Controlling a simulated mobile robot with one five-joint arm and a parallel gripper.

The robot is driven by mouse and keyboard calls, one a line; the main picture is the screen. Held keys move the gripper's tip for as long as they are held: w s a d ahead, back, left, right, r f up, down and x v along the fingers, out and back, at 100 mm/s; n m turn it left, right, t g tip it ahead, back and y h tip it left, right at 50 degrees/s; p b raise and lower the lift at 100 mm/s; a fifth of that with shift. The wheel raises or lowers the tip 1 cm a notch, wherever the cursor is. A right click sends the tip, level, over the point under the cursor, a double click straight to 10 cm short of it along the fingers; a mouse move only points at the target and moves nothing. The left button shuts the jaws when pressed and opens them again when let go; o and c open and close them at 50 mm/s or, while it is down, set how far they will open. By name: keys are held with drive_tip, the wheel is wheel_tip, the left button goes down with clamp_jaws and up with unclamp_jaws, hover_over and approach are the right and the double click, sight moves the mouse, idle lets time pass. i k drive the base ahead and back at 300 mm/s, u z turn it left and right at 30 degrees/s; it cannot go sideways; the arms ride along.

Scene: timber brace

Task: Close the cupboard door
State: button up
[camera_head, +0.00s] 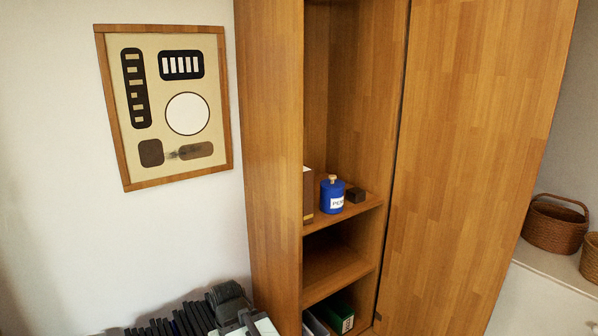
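The wooden cupboard (270,130) stands upright in the middle of the head view. Its door (490,150) is a tall plain wood panel on the right side. The door stands open, swung out to the right, and the shelves show. No handle is visible on the face I see. The top and bottom of the door are cut off by the frame. I cannot make out my gripper's fingers anywhere in this view.
Dark upright items (190,320) crowd the bottom left. A framed panel (168,105) hangs left. A wicker basket (553,225) sits on a right-hand ledge.

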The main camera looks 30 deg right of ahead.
sight(483, 81)
drive_tip(key=u, duration=1.4)
drive_tip(key=k, duration=1.25)
drive_tip(key=z, duration=1.55)
